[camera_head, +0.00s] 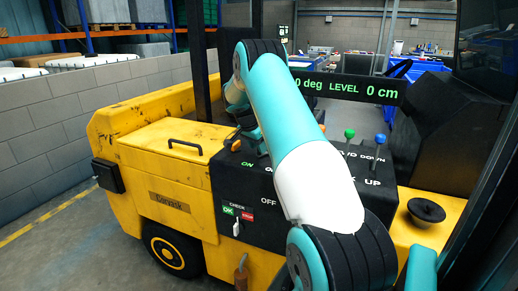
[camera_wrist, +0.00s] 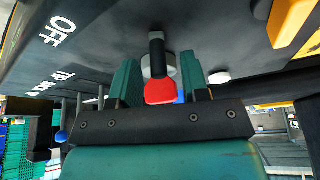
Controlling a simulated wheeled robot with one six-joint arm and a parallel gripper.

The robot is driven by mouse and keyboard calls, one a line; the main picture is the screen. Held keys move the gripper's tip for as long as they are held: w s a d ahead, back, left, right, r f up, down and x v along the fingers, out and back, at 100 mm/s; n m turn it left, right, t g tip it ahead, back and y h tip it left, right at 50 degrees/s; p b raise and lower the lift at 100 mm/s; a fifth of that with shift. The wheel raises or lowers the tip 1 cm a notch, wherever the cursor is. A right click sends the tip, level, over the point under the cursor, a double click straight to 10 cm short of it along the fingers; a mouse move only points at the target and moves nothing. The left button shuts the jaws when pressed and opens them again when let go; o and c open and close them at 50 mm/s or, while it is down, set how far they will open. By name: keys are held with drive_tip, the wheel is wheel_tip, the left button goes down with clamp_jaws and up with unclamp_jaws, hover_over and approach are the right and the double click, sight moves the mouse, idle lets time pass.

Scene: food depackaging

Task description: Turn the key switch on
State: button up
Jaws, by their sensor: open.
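The black control panel (camera_head: 240,195) of the yellow machine carries ON and OFF labels. In the wrist view, a black stem with a red end (camera_wrist: 160,91) stands out from a pale round base on the panel (camera_wrist: 100,35). It looks like the key switch, though I cannot be sure, and its turn position is unclear. My gripper (camera_wrist: 160,88) is open, with one teal finger on each side of the red end. Gaps show between fingers and red end, so it is not gripped. In the head view my arm hides the switch and most of my gripper.
A green-knobbed lever (camera_head: 349,134) and a blue-knobbed lever (camera_head: 380,139) stand right of my arm. A display (camera_head: 348,88) reads LEVEL 0 cm behind it. A small CHECK panel (camera_head: 238,211) has green OK and red labels. A yellow part (camera_wrist: 290,22) lies close by at upper right.

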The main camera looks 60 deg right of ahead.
drive_tip(key=b+v, duration=0.1)
drive_tip(key=v, duration=1.5)
drive_tip(key=shift+s, duration=0.1)
drive_tip(key=s+a+r+n+t+y, duration=0.15)
drive_tip(key=a+n, duration=0.65)
drive_tip(key=a, duration=0.8)
drive_tip(key=s+a+n+t+y, duration=0.15)
drive_tip(key=a+n, duration=0.55)
drive_tip(key=a, duration=0.9)
drive_tip(key=s+a+f+n+g+y, duration=0.2)
drive_tip(key=s+a+n+y, duration=0.3)
drive_tip(key=s+a+n, duration=0.7)
drive_tip(key=s+a+f, duration=0.1)
drive_tip(key=s+a, duration=0.6)
drive_tip(key=s, duration=0.3)
drive_tip(key=shift+s+a+y, duration=0.2)
drive_tip(key=shift+y, duration=0.1)
